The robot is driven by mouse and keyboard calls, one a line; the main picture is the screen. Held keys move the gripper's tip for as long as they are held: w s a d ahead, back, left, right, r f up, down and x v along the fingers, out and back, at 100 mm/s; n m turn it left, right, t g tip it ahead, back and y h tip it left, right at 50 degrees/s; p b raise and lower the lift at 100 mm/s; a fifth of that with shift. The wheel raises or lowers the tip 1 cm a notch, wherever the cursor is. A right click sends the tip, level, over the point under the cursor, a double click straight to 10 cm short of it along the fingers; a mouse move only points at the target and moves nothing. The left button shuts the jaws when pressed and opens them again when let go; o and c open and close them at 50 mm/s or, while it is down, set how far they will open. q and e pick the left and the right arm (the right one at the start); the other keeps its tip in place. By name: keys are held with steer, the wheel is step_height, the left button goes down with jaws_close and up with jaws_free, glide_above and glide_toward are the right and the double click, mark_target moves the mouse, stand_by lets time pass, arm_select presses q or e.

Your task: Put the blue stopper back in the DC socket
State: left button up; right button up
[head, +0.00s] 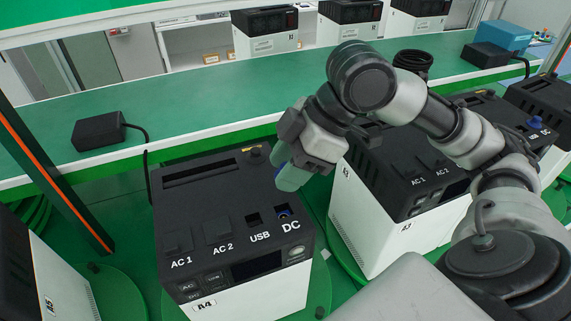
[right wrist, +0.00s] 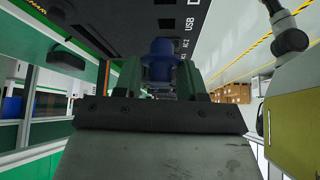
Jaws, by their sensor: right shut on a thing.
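The black-topped power station marked A4 (head: 225,205) stands on a green turntable, with AC 1, AC 2, USB and DC labels on its top. Its DC socket (head: 284,212) is an open-looking hole with some blue inside it. My right gripper (head: 291,177) has green fingers and is above the far right part of the station, behind the DC socket. In the right wrist view, the green fingers are shut on the blue stopper (right wrist: 159,58), with the station's labelled top beyond. The fingers mostly hide the stopper in the head view. My left gripper is not in view.
Another station, marked A3 (head: 398,180), stands close on the right, and one (head: 45,265) at the left edge. A green bench (head: 215,95) runs behind, holding a black adapter (head: 98,131) with a cable. More stations stand on a far shelf.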

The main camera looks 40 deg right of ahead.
mark_target(274, 212)
steer(key=f+b, duration=0.3)
steer(key=shift+w+a+f, duration=0.15)
steer(key=shift+a+f, duration=0.15)
steer(key=shift+a, duration=0.1)
steer(key=shift+d+f+b, duration=0.1)
steer(key=shift+f+b, duration=0.2)
steer(key=shift+b, duration=0.1)
steer(key=shift+f+b, duration=0.35)
steer(key=shift+f, duration=0.35)
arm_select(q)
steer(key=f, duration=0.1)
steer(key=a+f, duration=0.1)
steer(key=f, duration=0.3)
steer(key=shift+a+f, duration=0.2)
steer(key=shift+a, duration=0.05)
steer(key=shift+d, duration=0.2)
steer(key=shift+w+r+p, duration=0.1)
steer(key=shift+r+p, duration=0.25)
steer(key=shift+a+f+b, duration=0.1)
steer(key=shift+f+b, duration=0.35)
arm_select(e)
steer(key=shift+f, duration=1)
steer(key=o, duration=1)
steer(key=shift+d+r, duration=0.1)
